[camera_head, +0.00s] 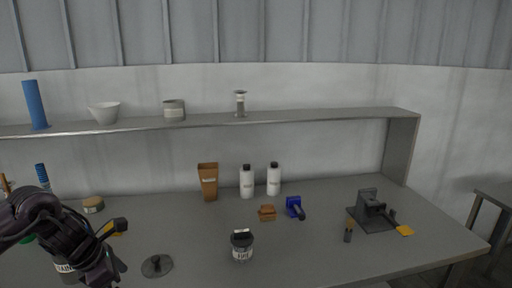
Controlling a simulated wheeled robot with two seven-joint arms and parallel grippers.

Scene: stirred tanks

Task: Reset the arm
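My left arm comes in from the left, and its dark gripper (100,270) is low at the bottom left, over the left part of the grey workbench (320,240). A container with a partly hidden label (66,268) shows right by the gripper. I cannot tell whether the fingers touch it or how far apart they are. A black and yellow piece (114,227) shows just above the gripper, partly hidden by the arm. My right arm and gripper are not in view.
A dark labelled jar (242,249) and a flat round lid-like piece (157,266) stand right of the gripper. Two white bottles (247,184), a brown container (208,183) and a dark clamp-like device (372,212) are farther back. A shelf (290,119) spans behind.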

